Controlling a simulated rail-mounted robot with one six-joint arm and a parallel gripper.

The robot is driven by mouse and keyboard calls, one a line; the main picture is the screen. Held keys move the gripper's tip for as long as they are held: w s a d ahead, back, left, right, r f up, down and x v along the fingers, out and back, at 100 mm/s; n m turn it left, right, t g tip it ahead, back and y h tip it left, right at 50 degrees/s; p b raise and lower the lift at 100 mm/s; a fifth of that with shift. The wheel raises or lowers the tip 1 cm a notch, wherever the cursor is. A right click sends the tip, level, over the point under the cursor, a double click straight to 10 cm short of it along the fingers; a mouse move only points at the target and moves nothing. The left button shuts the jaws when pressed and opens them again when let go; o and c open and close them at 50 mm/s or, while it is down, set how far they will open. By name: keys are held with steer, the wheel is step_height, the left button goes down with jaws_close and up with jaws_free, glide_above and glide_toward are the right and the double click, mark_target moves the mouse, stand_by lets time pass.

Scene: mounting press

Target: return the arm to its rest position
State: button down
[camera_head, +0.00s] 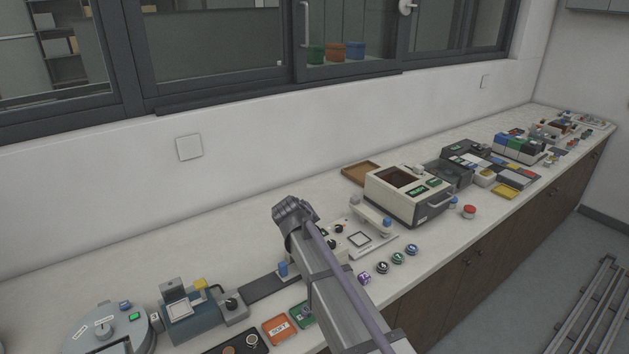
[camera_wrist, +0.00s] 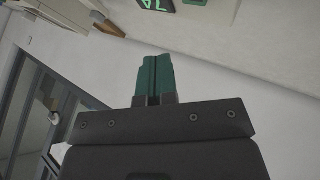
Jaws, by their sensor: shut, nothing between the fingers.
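My arm reaches up from the lower middle of the head view, over the front part of the counter, and its wrist end stands above the bench. In the wrist view my gripper (camera_wrist: 154,78) shows two dark green fingers side by side, shut with nothing between them. Behind the fingers is bare white wall. My fingers touch nothing that I can see. In the head view the fingers are hidden behind or beyond the wrist.
A cream press-like machine (camera_head: 408,194) stands right of my arm, with several round knobs (camera_head: 397,258) before it. A blue-grey device (camera_head: 191,313) and a round grey machine (camera_head: 104,332) stand left. An orange tray (camera_head: 279,328) lies near my arm. Bare counter (camera_head: 150,262) runs along the wall.

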steer(key=shift+m+g, duration=0.3)
steer(key=shift+g, duration=0.6)
steer(key=s, duration=0.1)
steer(key=s+d+f, duration=0.1)
steer(key=s, duration=0.2)
steer(key=shift+s+d+f, duration=0.15)
steer(key=shift+d+f, duration=0.05)
steer(key=shift+f, duration=0.1)
steer(key=s+d+f+m+g+y, duration=0.1)
steer(key=s+d+m+g, duration=0.2)
steer(key=s+d, duration=0.7)
steer(key=s+d+f+m+g+y, duration=0.1)
steer(key=s+d+f+m+g, duration=0.1)
steer(key=s+d, duration=0.8)
steer(key=s+g, duration=0.1)
steer(key=s, duration=0.4)
steer(key=shift+d+m+g, duration=0.35)
steer(key=shift+m+g, duration=0.05)
steer(key=shift+f, duration=0.1)
